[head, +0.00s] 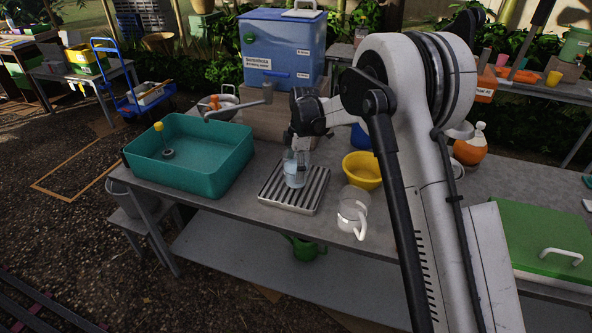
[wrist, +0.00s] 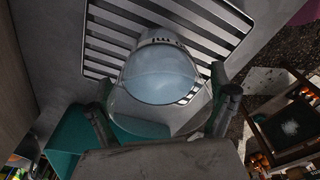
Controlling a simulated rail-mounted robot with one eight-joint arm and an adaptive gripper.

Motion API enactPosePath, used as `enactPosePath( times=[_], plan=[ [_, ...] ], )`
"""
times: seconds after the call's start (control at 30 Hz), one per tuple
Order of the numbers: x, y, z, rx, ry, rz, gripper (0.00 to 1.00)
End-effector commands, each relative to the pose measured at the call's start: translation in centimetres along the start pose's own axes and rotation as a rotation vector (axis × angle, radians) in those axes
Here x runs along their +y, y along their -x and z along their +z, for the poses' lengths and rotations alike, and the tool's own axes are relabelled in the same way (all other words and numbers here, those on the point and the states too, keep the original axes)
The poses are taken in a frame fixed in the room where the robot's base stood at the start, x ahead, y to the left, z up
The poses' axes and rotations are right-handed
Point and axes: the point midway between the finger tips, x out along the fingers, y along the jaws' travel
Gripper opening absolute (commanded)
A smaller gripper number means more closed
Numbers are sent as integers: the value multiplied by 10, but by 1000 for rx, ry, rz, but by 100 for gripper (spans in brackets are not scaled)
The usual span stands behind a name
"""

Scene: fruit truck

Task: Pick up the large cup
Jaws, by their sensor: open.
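A clear, bluish cup (head: 292,178) stands upright on the slatted metal drain rack (head: 312,205) on the grey table. In the wrist view the cup (wrist: 162,78) shows large in the middle, with its round rim facing the camera. My gripper (head: 296,157) is over the cup, pointing down. In the wrist view its two fingers (wrist: 163,115) are open, one on each side of the cup near its rim. I cannot tell whether either finger touches it. A clear jug-like cup with a white handle (head: 352,213) stands to the right of the rack.
A teal basin (head: 205,178) is left of the rack, with a tap over it. A yellow bowl (head: 362,167) is to the right, beside my arm. A blue container (head: 281,50) stands on a block behind. A green-lidded box (head: 550,240) is at the far right.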

Motion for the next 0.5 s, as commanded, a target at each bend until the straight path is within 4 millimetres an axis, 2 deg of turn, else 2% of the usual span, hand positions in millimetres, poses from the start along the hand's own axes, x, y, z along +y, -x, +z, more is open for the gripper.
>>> enactPosePath(
  times=[0.2, 0.5],
  plan=[
    [0, -2, 0, 0, 0, 0, 91],
    [0, -2, 0, 0, 0, 0, 51]
  ],
)
